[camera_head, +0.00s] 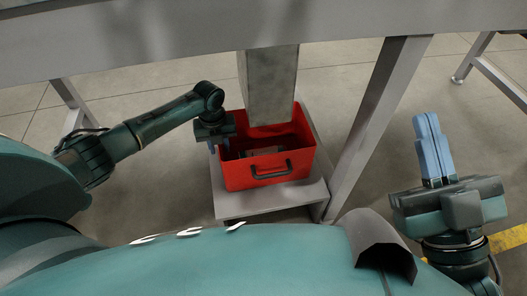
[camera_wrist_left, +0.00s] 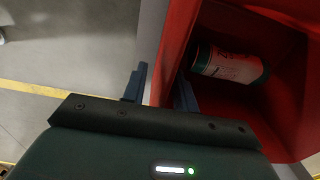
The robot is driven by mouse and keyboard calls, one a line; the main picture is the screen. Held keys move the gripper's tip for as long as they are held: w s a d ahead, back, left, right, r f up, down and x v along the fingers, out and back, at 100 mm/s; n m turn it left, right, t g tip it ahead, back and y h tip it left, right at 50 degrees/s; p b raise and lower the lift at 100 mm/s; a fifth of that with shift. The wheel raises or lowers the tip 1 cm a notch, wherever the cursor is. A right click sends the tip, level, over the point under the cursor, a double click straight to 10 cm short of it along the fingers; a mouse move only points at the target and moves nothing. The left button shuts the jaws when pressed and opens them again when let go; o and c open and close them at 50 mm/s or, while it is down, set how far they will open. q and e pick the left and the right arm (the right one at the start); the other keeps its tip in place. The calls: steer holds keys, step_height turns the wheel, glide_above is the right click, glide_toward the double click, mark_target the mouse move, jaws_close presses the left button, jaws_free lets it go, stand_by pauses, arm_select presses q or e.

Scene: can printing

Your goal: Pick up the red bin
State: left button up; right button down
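The red bin (camera_head: 255,180) stands on a low pale platform, under the table frame. It has a dark handle on its near wall. My left gripper (camera_head: 218,147) is at the bin's left wall. In the left wrist view, its two blue fingers (camera_wrist_left: 161,88) are apart, one outside and one inside the red wall (camera_wrist_left: 176,45). A narrow gap seems to show beside the outer finger. A white and green can (camera_wrist_left: 228,65) lies on its side in the bin. My right gripper (camera_head: 432,150) is at the right, away from the bin, its blue fingers together and empty.
A grey square chute (camera_head: 268,85) comes down over the back of the bin and hides part of its inside. A slanted table leg (camera_head: 375,120) stands right of the platform (camera_head: 245,205). The floor at the left is clear.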

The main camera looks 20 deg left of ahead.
arm_select(q)
jaws_close()
stand_by(1.2)
